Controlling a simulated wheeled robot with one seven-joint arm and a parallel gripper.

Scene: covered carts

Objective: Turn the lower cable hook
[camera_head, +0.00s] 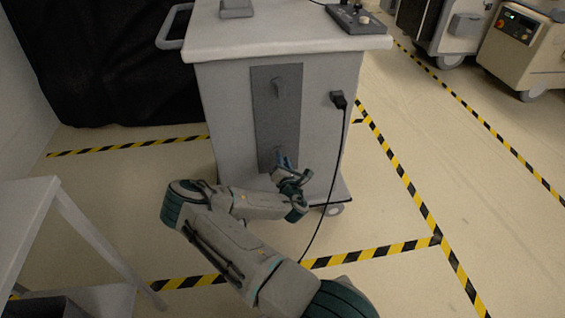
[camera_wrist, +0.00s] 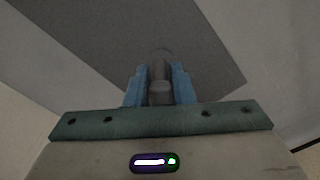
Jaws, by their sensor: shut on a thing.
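The lower cable hook (camera_wrist: 160,88) is a grey knob-like piece on the dark grey panel of the cart. In the wrist view it sits between the two blue fingers of my gripper (camera_wrist: 160,90), which is shut on it. In the head view my gripper (camera_head: 285,163) reaches the lower part of the panel (camera_head: 276,125), and the arm's end mostly hides the lower hook. The upper cable hook (camera_head: 277,87) is grey and stands near the panel's top, free of the gripper.
The cart (camera_head: 225,115) has a black plug (camera_head: 338,99) on its right, with a cable (camera_head: 335,170) hanging to the floor beside my arm. A white table (camera_head: 28,215) stands at left. Other machines (camera_head: 520,45) stand at back right. The floor right of the cart is clear.

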